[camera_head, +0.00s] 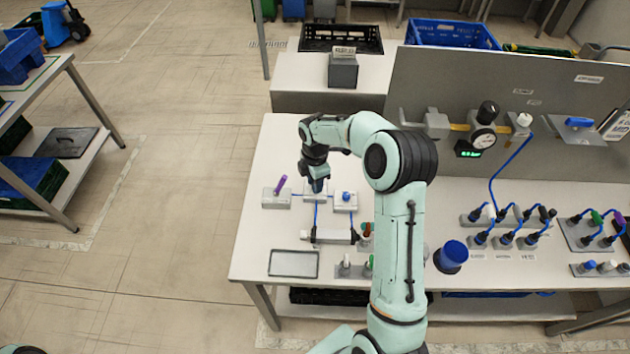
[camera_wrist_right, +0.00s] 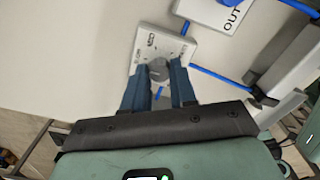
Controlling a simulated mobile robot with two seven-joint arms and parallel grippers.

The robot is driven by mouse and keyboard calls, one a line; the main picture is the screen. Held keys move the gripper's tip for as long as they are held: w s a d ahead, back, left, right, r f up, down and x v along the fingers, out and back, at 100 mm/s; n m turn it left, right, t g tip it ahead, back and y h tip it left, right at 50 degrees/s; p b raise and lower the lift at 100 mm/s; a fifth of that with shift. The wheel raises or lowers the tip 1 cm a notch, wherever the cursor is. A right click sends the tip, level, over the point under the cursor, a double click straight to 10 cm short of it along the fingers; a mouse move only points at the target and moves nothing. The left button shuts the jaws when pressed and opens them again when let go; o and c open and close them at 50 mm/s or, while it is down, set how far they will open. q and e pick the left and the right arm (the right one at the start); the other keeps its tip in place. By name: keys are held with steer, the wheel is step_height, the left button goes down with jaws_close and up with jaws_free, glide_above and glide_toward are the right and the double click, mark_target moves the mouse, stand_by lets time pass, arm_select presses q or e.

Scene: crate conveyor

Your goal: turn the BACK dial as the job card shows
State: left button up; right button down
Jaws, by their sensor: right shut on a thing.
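My right gripper (camera_head: 317,187) reaches down over the middle one of three small pale blocks at the left part of the table. In the right wrist view its two blue fingers (camera_wrist_right: 163,74) are shut on a grey dial (camera_wrist_right: 158,68). The dial sits on a white plate (camera_wrist_right: 172,45) with small dark markings around it, too small to read. In the head view the gripper hides the dial. A white card (camera_head: 616,125) hangs at the right edge of the grey panel; its content cannot be read. My left gripper is not in view.
Beside the held dial's block stand a block with a purple lever (camera_head: 280,185) and one with a blue knob (camera_head: 346,196). Blue tubes link them. A grey tray (camera_head: 293,263) lies in front. A dark blue cylinder (camera_head: 451,256) and several tube-linked valves stand further right.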

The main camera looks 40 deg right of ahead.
steer(key=c, duration=0.9)
jaws_free()
steer(key=shift+r, duration=0.15)
step_height(320, 180, up, 13)
